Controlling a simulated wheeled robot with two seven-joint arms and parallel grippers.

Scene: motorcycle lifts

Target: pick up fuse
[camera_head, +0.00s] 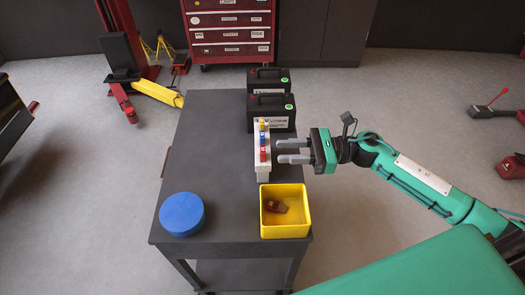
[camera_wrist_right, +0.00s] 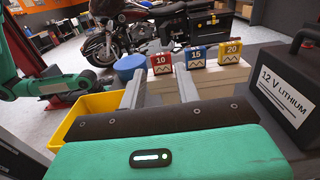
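A pale fuse holder (camera_head: 262,172) stands on the dark cart top with a row of coloured fuses along it. In the right wrist view a red fuse marked 10 (camera_wrist_right: 160,64), a blue fuse marked 15 (camera_wrist_right: 195,58) and a yellow fuse marked 20 (camera_wrist_right: 232,52) stand upright on the pale holder. My right gripper (camera_head: 279,151) is open and empty, just right of the holder. In the right wrist view its fingers (camera_wrist_right: 159,80) point towards the red fuse, apart from it. A green arm, seemingly my left, shows at that view's left edge; its fingers cannot be made out.
A yellow bin (camera_head: 304,208) with a dark red object (camera_head: 275,206) inside stands in front of the holder. A blue round container (camera_head: 181,214) is at front left. Black lithium batteries (camera_head: 270,111) stand behind the holder. The cart's left middle is clear.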

